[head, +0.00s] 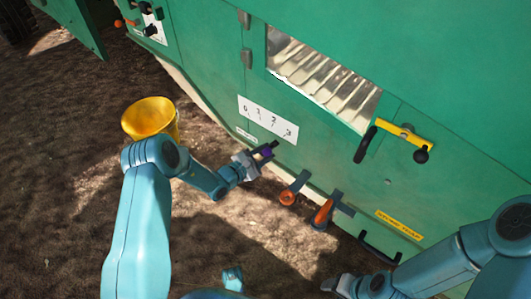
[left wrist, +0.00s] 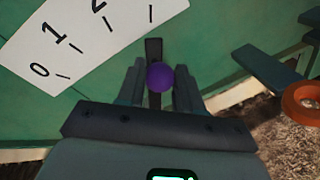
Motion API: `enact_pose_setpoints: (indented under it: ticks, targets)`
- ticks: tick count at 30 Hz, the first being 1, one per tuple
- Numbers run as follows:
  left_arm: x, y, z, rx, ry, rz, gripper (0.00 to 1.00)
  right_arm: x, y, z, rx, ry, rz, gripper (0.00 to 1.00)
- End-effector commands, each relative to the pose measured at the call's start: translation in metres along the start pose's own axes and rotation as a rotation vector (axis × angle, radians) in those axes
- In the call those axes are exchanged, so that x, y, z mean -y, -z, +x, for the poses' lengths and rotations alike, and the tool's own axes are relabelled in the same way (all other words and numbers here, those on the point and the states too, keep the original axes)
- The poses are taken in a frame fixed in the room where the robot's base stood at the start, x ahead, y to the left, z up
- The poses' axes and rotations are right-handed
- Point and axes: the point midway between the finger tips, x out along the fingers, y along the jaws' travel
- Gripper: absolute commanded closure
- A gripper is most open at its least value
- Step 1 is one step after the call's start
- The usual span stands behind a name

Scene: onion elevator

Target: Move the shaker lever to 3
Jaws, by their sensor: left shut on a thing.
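The shaker lever has a purple knob (head: 266,152) and a dark bar, below a white scale plate (head: 268,120) marked 0 to 3 on the green machine. My left gripper (head: 261,155) is shut on the lever. In the left wrist view, the purple knob (left wrist: 160,77) sits between the two fingers. The bar's upper end points toward the rightmost visible mark on the plate (left wrist: 75,45), whose digit is cut off. In the head view that end lies below the 3. My right gripper (head: 338,286) is low at the bottom, away from the lever; its jaws are unclear.
Two orange-ended levers (head: 288,197) (head: 323,212) stick out right of the shaker lever. A yellow handle (head: 405,136) is farther right. A yellow bucket (head: 150,118) stands behind my left arm. Bare soil lies in front of the machine.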

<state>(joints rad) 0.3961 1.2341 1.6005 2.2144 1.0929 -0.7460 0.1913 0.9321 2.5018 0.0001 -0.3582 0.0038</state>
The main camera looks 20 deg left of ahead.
Motion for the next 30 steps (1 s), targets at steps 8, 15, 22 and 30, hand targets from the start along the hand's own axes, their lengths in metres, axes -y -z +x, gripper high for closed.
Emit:
enact_pose_setpoints:
  ticks: [8, 15, 22, 30]
  targets:
    - [-0.0026, 0.0050, -0.0010, -0.005, 0.002, 0.041, 1.00, -0.0001, 0.0002, 0.0002, -0.001, 0.000, 0.000, 0.44]
    - [-0.0027, 0.0061, -0.0010, -0.006, 0.004, 0.045, 1.00, -0.0002, 0.0002, 0.0002, -0.001, 0.000, 0.000, 0.44]
    - [-0.0018, 0.0057, -0.0009, -0.006, 0.004, 0.043, 0.45, -0.0002, 0.0002, 0.0003, -0.001, 0.000, 0.000, 0.44]
    - [-0.0021, 0.0045, -0.0008, -0.006, 0.001, 0.043, 0.40, -0.0002, 0.0002, 0.0002, -0.001, 0.000, 0.000, 0.44]
